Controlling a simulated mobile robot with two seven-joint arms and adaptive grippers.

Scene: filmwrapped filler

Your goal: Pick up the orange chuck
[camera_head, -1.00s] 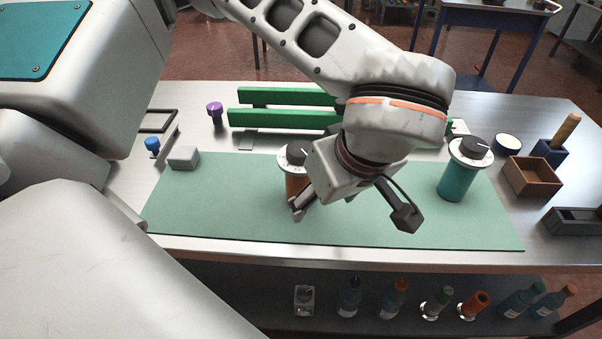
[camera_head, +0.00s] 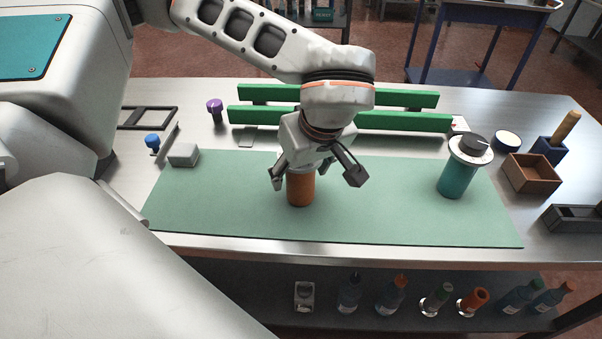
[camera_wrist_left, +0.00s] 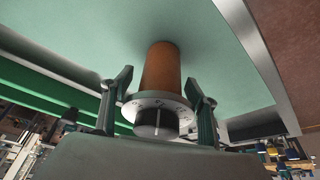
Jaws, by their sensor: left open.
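The orange chuck (camera_head: 300,188) stands upright on the green mat (camera_head: 390,215), its top hidden in the head view behind my left gripper (camera_head: 318,178). That gripper is open above it, with one finger to each side. In the left wrist view the chuck's orange body (camera_wrist_left: 162,68), pale flange and dark knob show between the two open fingers (camera_wrist_left: 160,100). I see no contact between the fingers and the chuck. My right gripper is not in view.
A teal chuck (camera_head: 457,178) stands at the mat's right. Green rails (camera_head: 410,122) run behind the mat. A grey block (camera_head: 184,156) and a blue-topped piece (camera_head: 152,142) lie left. A wooden box (camera_head: 530,174) is right. The mat's front is clear.

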